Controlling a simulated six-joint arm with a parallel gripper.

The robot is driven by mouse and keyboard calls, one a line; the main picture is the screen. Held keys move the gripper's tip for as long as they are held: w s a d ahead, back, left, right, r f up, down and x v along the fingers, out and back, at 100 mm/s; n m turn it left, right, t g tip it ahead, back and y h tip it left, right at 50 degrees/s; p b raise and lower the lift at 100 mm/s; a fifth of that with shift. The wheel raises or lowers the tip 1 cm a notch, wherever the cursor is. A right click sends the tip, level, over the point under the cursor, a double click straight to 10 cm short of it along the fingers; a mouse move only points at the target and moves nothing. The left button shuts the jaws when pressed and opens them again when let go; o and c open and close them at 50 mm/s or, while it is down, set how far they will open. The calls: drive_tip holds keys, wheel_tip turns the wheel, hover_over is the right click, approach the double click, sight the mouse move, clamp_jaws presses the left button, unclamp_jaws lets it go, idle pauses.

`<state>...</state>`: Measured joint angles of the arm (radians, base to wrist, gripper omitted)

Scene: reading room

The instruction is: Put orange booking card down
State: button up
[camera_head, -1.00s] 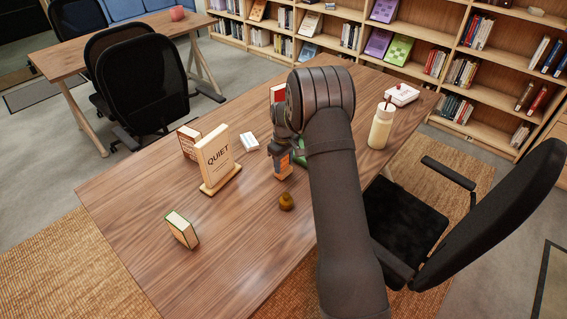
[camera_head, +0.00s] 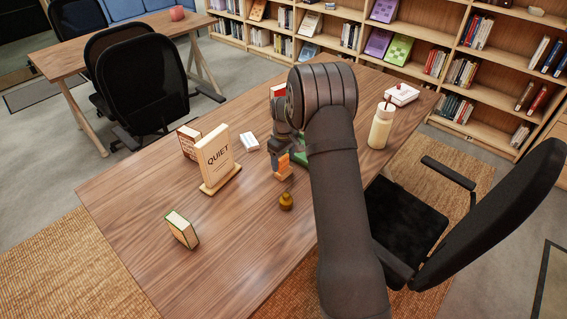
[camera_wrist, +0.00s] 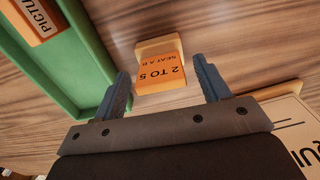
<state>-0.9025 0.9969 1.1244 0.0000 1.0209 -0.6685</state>
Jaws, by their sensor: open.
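The orange booking card (camera_head: 283,166) stands on the wooden table in a small pale base, just below my gripper (camera_head: 284,152) in the head view. In the wrist view the card (camera_wrist: 160,73) reads "2 TO 5" and lies between and a little beyond the fingertips. My gripper (camera_wrist: 165,80) is open, with a clear gap on each side of the card. In the head view my arm hides part of the table behind the gripper.
A green tray (camera_wrist: 92,60) lies beside the card, holding another orange card (camera_wrist: 38,18). The "QUIET" sign (camera_head: 217,160), a small brass-coloured object (camera_head: 286,201), a book (camera_head: 182,230) and a cream bottle (camera_head: 380,127) stand around.

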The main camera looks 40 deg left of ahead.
wheel_tip(320, 180, up, 10)
drive_tip(key=shift+r, duration=0.1)
idle(0.4)
drive_tip(key=shift+f, duration=4.1)
drive_tip(key=shift+f, duration=0.1)
